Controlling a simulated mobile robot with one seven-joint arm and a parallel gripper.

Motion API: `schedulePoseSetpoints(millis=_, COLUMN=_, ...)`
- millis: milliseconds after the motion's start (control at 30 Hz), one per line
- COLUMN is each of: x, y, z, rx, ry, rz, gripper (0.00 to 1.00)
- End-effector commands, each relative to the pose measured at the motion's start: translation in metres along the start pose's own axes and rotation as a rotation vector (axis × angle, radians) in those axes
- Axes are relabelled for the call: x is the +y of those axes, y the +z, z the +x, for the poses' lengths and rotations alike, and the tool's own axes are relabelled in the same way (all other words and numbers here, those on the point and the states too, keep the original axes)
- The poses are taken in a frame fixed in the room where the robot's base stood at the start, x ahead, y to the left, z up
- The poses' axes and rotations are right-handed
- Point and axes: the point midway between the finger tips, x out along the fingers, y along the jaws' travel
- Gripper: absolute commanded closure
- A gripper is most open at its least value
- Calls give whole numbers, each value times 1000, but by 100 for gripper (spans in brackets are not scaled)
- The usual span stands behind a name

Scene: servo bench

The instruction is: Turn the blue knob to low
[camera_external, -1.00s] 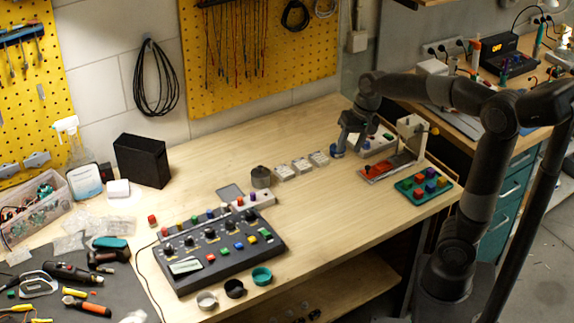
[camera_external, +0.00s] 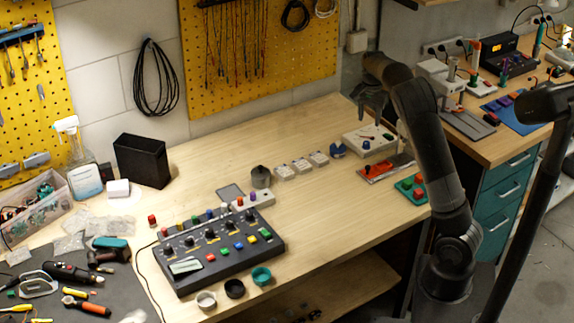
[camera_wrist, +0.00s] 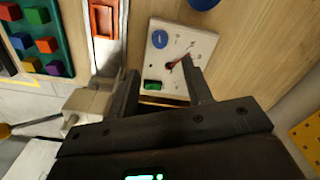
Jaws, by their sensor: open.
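The white panel (camera_external: 356,140) lies on the bench at the back right. It carries the blue knob (camera_external: 366,145), a red pointer and a green switch (camera_external: 388,136). In the wrist view the blue knob (camera_wrist: 160,39) is near the panel's upper left, with the red pointer (camera_wrist: 177,61) to its lower right and the green switch (camera_wrist: 153,86) below. The knob's setting is too small to read. My gripper (camera_external: 373,117) is above the panel, apart from it. In the wrist view my gripper (camera_wrist: 160,70) is open and empty, its fingers pointing at the panel.
A separate blue object (camera_external: 338,151) sits left of the panel. Small white boxes (camera_external: 302,165) and a black control console (camera_external: 235,262) are farther left.

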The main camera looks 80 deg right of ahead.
Motion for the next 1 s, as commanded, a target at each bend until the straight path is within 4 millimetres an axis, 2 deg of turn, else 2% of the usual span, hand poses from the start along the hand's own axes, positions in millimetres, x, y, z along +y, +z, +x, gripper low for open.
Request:
schedulePoseSetpoints(millis=300, x=0, y=1, z=60, rx=-2, ry=2, rz=-2, gripper=54)
schedulePoseSetpoints(millis=500, x=0, y=1, z=87, rx=-2, ry=0, rz=-2, gripper=54)
schedulePoseSetpoints(millis=633, x=0, y=1, z=94, rx=-1, ry=0, rz=-3, gripper=54)
schedulePoseSetpoints(millis=900, x=0, y=1, z=96, rx=-1, ry=-1, rz=-4, gripper=54)
schedulePoseSetpoints(millis=1000, x=0, y=1, z=96, rx=-1, ry=-1, rz=-4, gripper=61)
